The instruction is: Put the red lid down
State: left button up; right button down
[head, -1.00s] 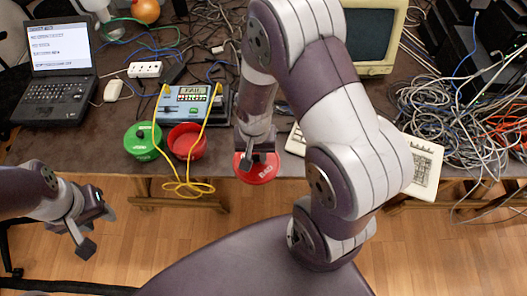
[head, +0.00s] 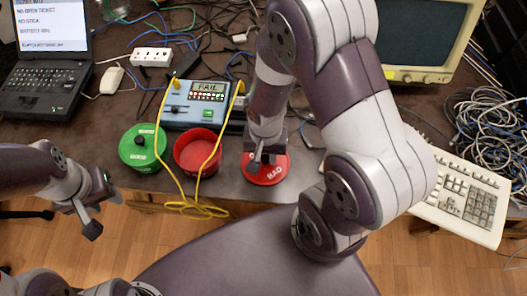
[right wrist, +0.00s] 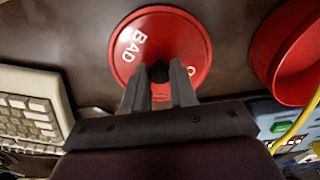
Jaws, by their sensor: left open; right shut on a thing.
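The red lid (head: 272,174), marked BAD, is over the front part of the dark table, right of the open red tub (head: 190,153). My right gripper (head: 262,160) is above the lid and shut on its dark knob. In the right wrist view the lid (right wrist: 135,62) lies flat in front of the fingertips (right wrist: 160,82), and the red tub (right wrist: 285,62) is to its right. I cannot tell whether the lid touches the table. My left gripper (head: 100,205) is open and empty, in front of the table at the left.
A green tub with a green lid (head: 133,155) stands left of the red tub. Behind them is a blue tester (head: 180,112) reading FAIL, with yellow leads (head: 200,207) hanging over the front edge. A keyboard (head: 465,195) is at the right.

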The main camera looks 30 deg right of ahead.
aim_at(266, 156)
jog(key=shift+w, duration=0.25)
jog(key=shift+s, duration=0.2)
jog(key=c, duration=1)
grip_release()
jog(key=shift+c, duration=0.2)
jog(key=shift+o, duration=0.6)
notch_tip(266, 156, up, 13)
jog(key=n+t+p, duration=0.1)
jog(key=n+p, duration=0.1)
jog(key=n, duration=0.4)
jog(key=shift+w+d+r+n+p, duration=0.2)
jog(key=shift+w+n+p, duration=0.05)
jog(key=shift+n+p, duration=0.1)
jog(key=shift+r, duration=0.1)
